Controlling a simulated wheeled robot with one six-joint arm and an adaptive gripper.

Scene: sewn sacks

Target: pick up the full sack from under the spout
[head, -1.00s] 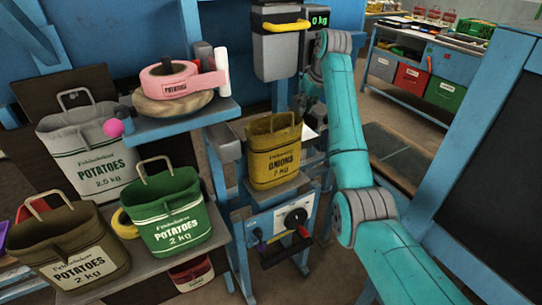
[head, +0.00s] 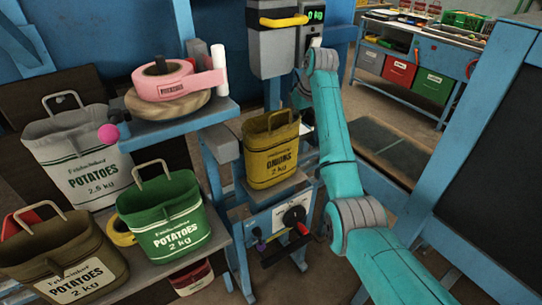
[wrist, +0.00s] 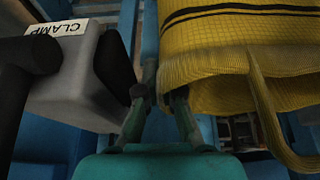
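The yellow onion sack (head: 271,155), marked 2 kg, stands upright on a small blue platform below the grey spout (head: 277,45). Its contents cannot be made out. My gripper (head: 300,98) is at the spout's lower right, behind and above the sack, mostly hidden by my teal arm. In the wrist view the sack (wrist: 215,55) fills the upper right, its handle strap hanging at the right. My gripper's two dark fingers (wrist: 160,95) are a little apart with nothing seen between them. The right fingertip is close to the sack; whether they touch is unclear.
A grey clamp block (wrist: 85,85) is left of the fingers in the wrist view. Green (head: 166,218), grey (head: 82,155) and brown (head: 62,258) potato sacks stand at left. A pink tape roll (head: 165,80) is on a shelf. A blue post (head: 450,150) rises at right.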

